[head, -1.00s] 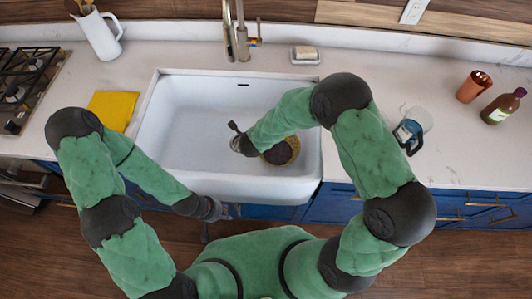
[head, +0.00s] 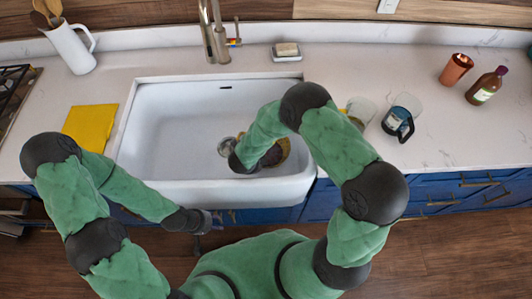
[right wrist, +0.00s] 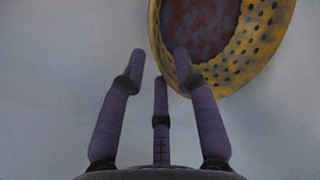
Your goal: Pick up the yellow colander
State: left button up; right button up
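The yellow colander (head: 284,152) sits in the right part of the white sink, partly hidden by my right forearm in the head view. In the right wrist view the colander (right wrist: 272,42) is at the upper right, with a perforated yellow wall and a dark reddish inside. My right gripper (right wrist: 160,66) has its three fingers spread with nothing between them. The right fingertip overlaps the colander's near rim in that view; I cannot tell whether they touch. The head view hides this gripper behind its wrist. My left gripper (head: 212,221) is small and dark in front of the sink; its fingers are unclear.
The sink (head: 165,140) has walls all round, and a tall faucet (head: 215,40) stands behind it. A clear glass (head: 361,109), a dark-handled jug (head: 401,118), a copper cup (head: 455,70) and a bottle (head: 487,86) stand at right. A yellow cloth (head: 90,127) lies at left.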

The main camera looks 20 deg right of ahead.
jog(key=b+x, duration=0.1)
jog(key=x, duration=0.3)
jog(key=shift+d+f, duration=0.15)
jog(key=shift+d, duration=0.1)
grip_shut()
